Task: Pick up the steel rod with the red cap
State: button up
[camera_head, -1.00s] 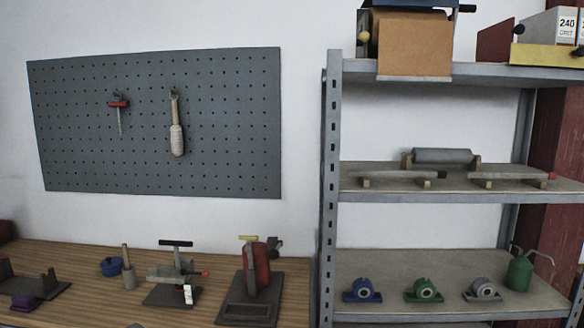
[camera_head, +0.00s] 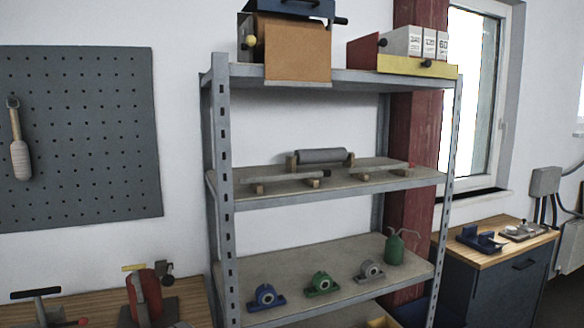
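The steel rod with the red cap (camera_head: 372,170) lies on the middle shelf of the metal rack, on the right side. It rests on small wooden blocks, and its red cap is at its right end. A second grey rod (camera_head: 280,176) with a dark end lies to its left on similar blocks. A thicker grey roller (camera_head: 322,155) lies behind them on wooden supports. My gripper is not in view.
The rack's front post (camera_head: 223,190) stands left of the rods, and the top shelf (camera_head: 360,78) hangs above them. The lower shelf holds blue (camera_head: 265,297), green (camera_head: 321,284) and grey (camera_head: 370,271) bearing blocks and a green oil can (camera_head: 394,249). A workbench (camera_head: 520,238) stands right.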

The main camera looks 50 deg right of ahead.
aim_at(378, 168)
jog(key=z, duration=2.05)
jog(key=k, duration=1.3)
jog(key=z, duration=0.4)
jog(key=i, duration=1.45)
jog(key=u, duration=0.6)
jog(key=i, duration=0.4)
jog(key=u, duration=0.45)
